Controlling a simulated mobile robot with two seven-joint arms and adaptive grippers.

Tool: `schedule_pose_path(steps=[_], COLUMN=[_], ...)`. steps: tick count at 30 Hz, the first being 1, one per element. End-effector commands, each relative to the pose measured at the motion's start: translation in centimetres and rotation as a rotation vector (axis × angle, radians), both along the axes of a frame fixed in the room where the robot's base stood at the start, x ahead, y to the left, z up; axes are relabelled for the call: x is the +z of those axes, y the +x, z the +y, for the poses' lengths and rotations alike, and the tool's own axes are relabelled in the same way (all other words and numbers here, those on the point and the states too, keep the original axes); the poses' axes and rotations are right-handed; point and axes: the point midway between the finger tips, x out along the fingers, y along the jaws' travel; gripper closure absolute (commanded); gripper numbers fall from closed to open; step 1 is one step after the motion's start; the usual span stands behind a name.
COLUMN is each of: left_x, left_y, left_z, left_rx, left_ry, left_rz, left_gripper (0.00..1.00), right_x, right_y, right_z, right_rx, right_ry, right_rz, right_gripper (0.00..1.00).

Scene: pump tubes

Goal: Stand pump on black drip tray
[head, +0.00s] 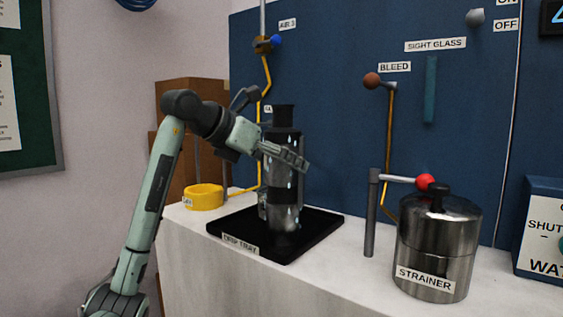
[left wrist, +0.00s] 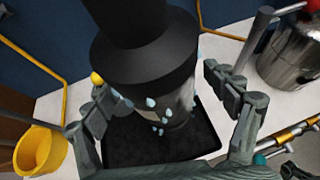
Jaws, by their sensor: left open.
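The pump (head: 285,205) is a dark and metallic cylinder with a black top and pale blue drops on its side. It is upright over the middle of the black drip tray (head: 325,222), and its lower end appears to rest there. My left gripper (head: 290,157) is at the pump's upper body. In the left wrist view its open fingers (left wrist: 163,103) are on either side of the pump (left wrist: 145,65), with a gap on the right. The black drip tray (left wrist: 130,150) shows below the pump there.
A yellow ring-shaped container (head: 203,198) stands left of the tray. A steel strainer (head: 440,245) and a grey post (head: 371,215) with a red-knobbed lever stand to the right. A blue panel (head: 340,110) with yellow pipes is behind. White counter (head: 335,260) is bare in front.

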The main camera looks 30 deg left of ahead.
Motion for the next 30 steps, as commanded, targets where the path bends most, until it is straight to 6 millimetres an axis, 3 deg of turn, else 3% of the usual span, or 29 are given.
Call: schedule_pose_path(steps=[7,21,30], left_x=[0.7,5.1,5.9], left_y=[-1.0,-8.7,-10.2], left_z=[0.4,2.6,2.9], left_rx=[0.003,0.003,0.0], left_ry=[0.003,0.001,0.0], left_rz=[-0.004,-0.002,0.001], left_gripper=[0.15,0.15,0.15], right_x=[-0.1,0.5,0.6], right_y=[-0.3,0.9,1.2], right_z=[-0.1,0.5,0.9], right_rx=[-0.003,0.015,0.023], right_ry=[-0.002,0.008,0.015], right_rz=[0.013,-0.046,-0.06], right_gripper=[1.0,1.0,1.0])
